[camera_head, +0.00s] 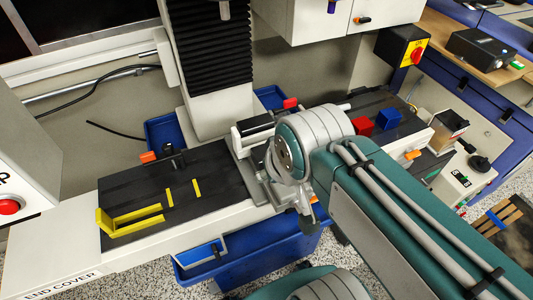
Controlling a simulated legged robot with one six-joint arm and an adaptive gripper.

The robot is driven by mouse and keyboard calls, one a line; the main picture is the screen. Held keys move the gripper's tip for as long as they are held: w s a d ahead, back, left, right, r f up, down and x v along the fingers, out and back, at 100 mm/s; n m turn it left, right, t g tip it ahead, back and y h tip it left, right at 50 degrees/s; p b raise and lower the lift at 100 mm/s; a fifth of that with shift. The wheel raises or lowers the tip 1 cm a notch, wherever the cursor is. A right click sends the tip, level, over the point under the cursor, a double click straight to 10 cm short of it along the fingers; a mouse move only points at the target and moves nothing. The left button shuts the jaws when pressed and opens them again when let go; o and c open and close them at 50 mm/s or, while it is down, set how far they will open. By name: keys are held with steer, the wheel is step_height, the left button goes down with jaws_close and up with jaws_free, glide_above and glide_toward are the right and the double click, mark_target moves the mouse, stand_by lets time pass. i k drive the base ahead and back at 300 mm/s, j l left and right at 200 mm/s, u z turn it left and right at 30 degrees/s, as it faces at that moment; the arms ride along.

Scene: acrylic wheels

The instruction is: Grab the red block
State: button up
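A red block (362,126) sits on the dark machine bed, right of my arm's rounded joint. Its lower left part is close to or behind my arm in this view. A blue block (388,118) stands just right of it on the same bed. My gripper (307,222) shows only in small part, below the arm joint near the front edge of the bed. It is left of and nearer than the red block, apart from it. Its fingers are too small and hidden to tell whether they are open.
The dark bed (205,185) carries a yellow L-shaped piece (130,222) and small yellow strips at left. A grey vise (250,135) stands mid-bed beside my arm. The machine column (215,60) rises behind. A blue bin (255,250) lies below the front edge.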

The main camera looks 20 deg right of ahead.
mark_target(362, 125)
steer(key=k+l+z, duration=0.15)
steer(key=z, duration=0.2)
steer(key=k+l+z, duration=0.1)
steer(key=z, duration=0.2)
steer(key=k+l+z, duration=0.1)
steer(key=z, duration=0.25)
steer(key=i+l+u, duration=0.1)
steer(key=l, duration=0.25)
steer(key=i+l+u, duration=0.25)
steer(key=i+l, duration=0.15)
steer(key=l, duration=0.3)
steer(key=i+l+u, duration=0.1)
steer(key=l, duration=0.25)
